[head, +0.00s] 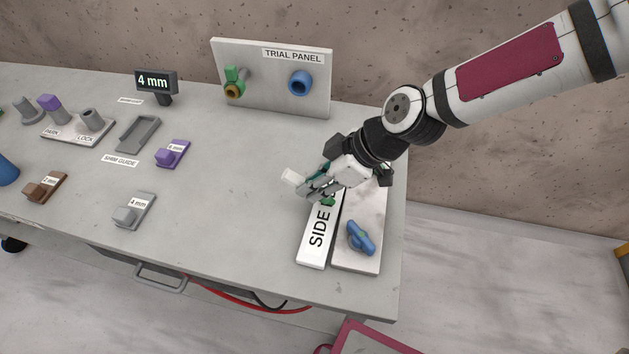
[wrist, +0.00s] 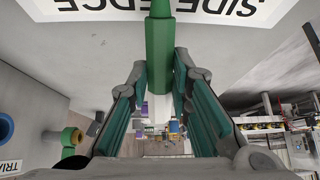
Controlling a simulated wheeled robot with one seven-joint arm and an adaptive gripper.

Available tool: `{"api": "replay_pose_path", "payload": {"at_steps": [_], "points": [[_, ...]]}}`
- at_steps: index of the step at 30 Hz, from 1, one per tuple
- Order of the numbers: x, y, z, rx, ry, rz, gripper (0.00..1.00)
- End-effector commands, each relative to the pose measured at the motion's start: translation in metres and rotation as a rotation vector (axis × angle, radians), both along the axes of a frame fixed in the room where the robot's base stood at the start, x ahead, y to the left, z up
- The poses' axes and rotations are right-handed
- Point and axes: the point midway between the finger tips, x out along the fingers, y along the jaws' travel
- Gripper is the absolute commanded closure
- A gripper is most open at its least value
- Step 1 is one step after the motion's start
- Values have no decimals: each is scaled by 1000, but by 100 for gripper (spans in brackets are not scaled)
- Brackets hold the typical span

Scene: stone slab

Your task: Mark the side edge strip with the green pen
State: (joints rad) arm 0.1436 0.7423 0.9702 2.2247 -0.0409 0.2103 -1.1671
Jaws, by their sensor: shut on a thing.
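The side edge strip (head: 312,255) is a long white bar lettered "SIDE" near the right end of the table; its far part is hidden behind my gripper. In the wrist view its "SIDE EDGE" lettering (wrist: 228,7) shows upside down at the top. My gripper (head: 316,186) is over the strip's far part, shut on the green pen (wrist: 160,50). The pen's green end (head: 328,201) points towards the strip, and a pale end sticks out on the other side. I cannot tell whether the tip touches the strip.
A pale slab (head: 357,262) with a blue knobbed piece (head: 360,238) lies right beside the strip. The trial panel (head: 270,85) stands at the back. Shim blocks, a purple one (head: 172,154) and a grey one (head: 134,211), sit left. The table's middle is clear.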

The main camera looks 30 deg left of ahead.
Motion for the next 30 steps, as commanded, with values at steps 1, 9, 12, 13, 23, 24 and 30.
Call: {"api": "replay_pose_path", "payload": {"at_steps": [1, 9, 12, 13, 23, 24, 30], "points": [[0, 0, -1, 0, 0, 0, 100], [0, 0, -4, 0, 1, 1, 100], [0, 0, -5, 0, 1, 0, 100], [0, 0, -5, 0, 1, 0, 100], [0, 0, -9, 0, 0, 0, 100], [0, 0, -9, 0, 0, 0, 100], [0, 0, -10, 0, 0, 0, 100]]}}
